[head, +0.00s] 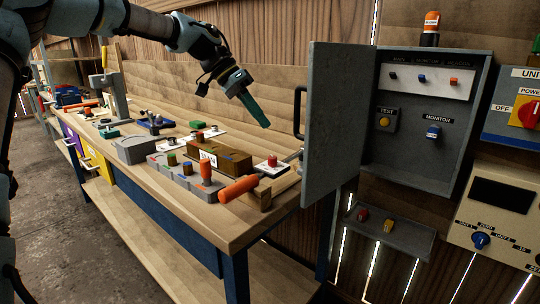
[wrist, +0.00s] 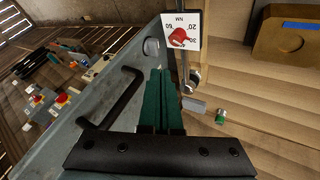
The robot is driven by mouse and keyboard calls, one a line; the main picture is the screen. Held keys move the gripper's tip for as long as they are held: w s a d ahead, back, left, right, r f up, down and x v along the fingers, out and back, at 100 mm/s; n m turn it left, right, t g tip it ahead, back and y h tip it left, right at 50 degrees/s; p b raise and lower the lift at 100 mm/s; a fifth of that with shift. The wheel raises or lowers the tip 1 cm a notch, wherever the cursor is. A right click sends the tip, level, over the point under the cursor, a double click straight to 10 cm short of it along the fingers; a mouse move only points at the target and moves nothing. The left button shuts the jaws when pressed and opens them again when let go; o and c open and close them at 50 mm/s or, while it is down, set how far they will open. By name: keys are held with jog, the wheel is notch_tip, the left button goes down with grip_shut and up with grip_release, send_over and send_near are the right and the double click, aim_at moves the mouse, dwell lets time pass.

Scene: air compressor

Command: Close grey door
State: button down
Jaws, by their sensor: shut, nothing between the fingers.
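The grey door (head: 334,125) stands swung wide open on the left side of the grey wall cabinet (head: 474,105) in the head view. Its black bar handle (head: 299,112) is on the face turned to the bench. In the wrist view the grey door panel (wrist: 85,82) runs diagonally, with the black handle (wrist: 118,100) on it. My gripper (head: 267,124) is left of the door and handle, above the bench. Its green fingers (wrist: 161,72) are shut and empty, just right of the handle in the wrist view. I cannot tell whether they touch the door.
A wooden workbench (head: 232,222) below my gripper holds several tools and blocks, including an orange-handled tool (head: 238,188). The cabinet has TEST and MONITOR switches inside. A small grey panel (head: 390,232) is below it. A red-knobbed dial (wrist: 180,37) is near the fingers in the wrist view.

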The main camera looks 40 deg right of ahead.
jog(key=p+x, duration=0.2)
jog(key=x, duration=0.6)
jog(key=shift+s+d+f, duration=0.15)
jog(key=shift+s+f, duration=0.05)
jog(key=shift+f, duration=0.15)
jog(key=shift+s+d+f+p, duration=0.15)
jog(key=shift+s+p, duration=0.05)
jog(key=shift+s, duration=0.5)
jog(key=shift+s+d+f+p, duration=0.1)
jog(key=shift+s+d+p, duration=0.15)
jog(key=shift+s, duration=0.5)
jog(key=shift+s+d+f+p, duration=0.1)
jog(key=shift+s+f+p, duration=0.1)
jog(key=shift+s, duration=0.5)
jog(key=shift+s, duration=0.15)
